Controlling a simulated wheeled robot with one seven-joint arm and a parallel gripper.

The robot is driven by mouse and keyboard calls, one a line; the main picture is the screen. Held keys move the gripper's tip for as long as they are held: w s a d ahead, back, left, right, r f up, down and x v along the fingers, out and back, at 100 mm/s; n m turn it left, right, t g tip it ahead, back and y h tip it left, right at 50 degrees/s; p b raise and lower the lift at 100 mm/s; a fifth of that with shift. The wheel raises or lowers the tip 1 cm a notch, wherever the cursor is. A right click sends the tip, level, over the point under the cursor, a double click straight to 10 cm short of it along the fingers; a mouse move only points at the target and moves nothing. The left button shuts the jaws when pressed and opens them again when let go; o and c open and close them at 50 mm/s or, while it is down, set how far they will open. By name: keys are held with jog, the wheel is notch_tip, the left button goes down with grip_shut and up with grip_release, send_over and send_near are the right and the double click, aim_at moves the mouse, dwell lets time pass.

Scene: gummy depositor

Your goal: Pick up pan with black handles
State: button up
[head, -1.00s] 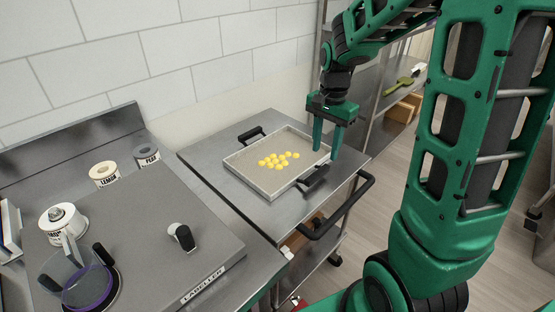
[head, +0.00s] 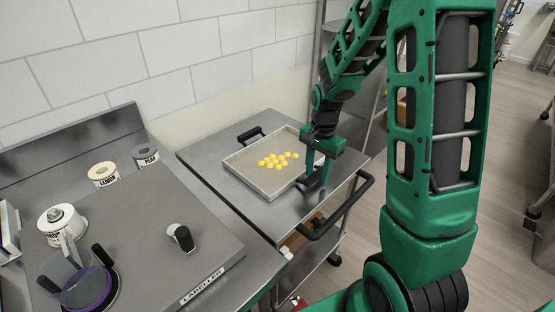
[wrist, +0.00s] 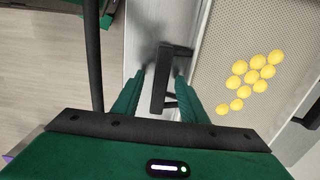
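The pan (head: 240,178) is a shallow, light rectangular tray with a black handle at each end, lying on the steel cart. Several yellow gummies (head: 277,160) lie in it. The far handle (head: 250,136) is free. My gripper (head: 315,182) is lowered at the near handle. In the wrist view the two green fingers (wrist: 160,98) are apart, one on each side of the black handle (wrist: 160,80), with gaps showing between fingers and handle. In the head view the gripper partly hides this handle.
The steel cart (head: 205,160) has a black push bar (head: 345,208) close by my gripper's right. To the left is a counter marked Labeller (head: 205,285), with a purple-based pot (head: 88,288) and containers marked Lemon (head: 103,175) and Pear (head: 146,156). A tiled wall stands behind.

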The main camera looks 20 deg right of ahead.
jog(key=shift+f, duration=0.35)
jog(key=shift+c, duration=0.3)
grip_shut()
jog(key=shift+r, duration=0.1)
